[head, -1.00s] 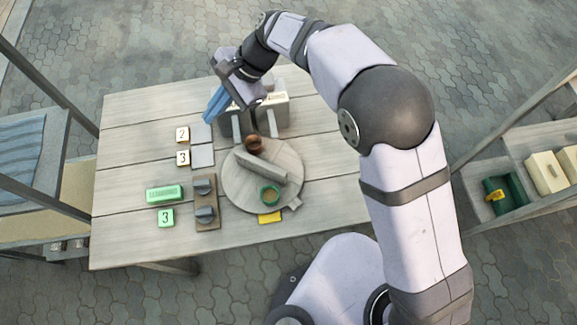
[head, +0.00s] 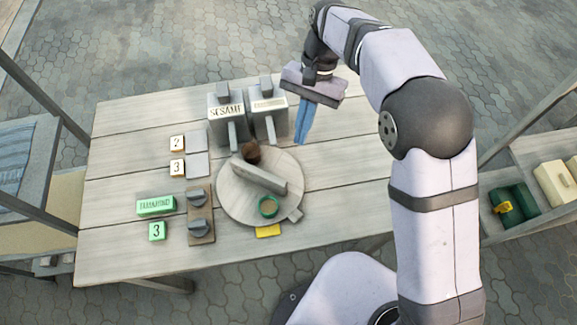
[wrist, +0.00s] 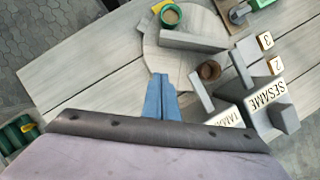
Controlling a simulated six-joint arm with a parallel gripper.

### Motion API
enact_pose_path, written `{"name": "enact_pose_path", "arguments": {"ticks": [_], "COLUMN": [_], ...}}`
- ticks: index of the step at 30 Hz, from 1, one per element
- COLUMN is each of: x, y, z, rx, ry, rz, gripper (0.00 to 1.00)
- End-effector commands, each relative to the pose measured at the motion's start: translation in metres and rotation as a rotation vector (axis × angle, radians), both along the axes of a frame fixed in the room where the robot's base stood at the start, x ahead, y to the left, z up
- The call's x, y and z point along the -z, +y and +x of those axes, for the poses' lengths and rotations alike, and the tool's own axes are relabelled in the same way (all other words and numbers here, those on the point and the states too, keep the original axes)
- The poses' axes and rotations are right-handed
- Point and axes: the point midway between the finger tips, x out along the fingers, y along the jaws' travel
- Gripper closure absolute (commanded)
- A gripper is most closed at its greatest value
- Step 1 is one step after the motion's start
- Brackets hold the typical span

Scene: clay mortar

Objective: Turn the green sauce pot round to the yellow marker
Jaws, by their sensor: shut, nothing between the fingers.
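The green sauce pot (head: 268,206) sits near the front edge of a round turntable (head: 234,203), on the near side of a raised grey divider (head: 260,175). The yellow marker (head: 268,231) lies on the table just in front of the turntable, close to the green pot. A brown pot (head: 251,153) stands beyond the divider. My gripper (head: 301,140) is shut and empty, its blue fingers pointing down over the table right of the turntable's back. In the wrist view the blue fingers (wrist: 160,80) are together, with the green pot (wrist: 170,15) and yellow marker (wrist: 166,3) beyond them.
Two boxes with levers, one labelled SESAME (head: 226,112), stand at the back. Left of the turntable are a board with two knobs (head: 200,215), a green labelled block (head: 156,205) and number tiles (head: 177,167). The table's right side is clear.

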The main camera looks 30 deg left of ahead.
Motion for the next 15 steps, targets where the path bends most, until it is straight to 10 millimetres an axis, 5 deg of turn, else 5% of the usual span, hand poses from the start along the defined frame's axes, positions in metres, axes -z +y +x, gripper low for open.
{"name": "enact_pose_path", "arguments": {"ticks": [12,15], "x": [0.07,0.067], "y": [-0.004,-0.005], "z": [-0.03,-0.042], "rx": [0.0,-0.002], "ry": [0.004,0.0], "rz": [-0.004,0.001], "gripper": [1.0,1.0]}}
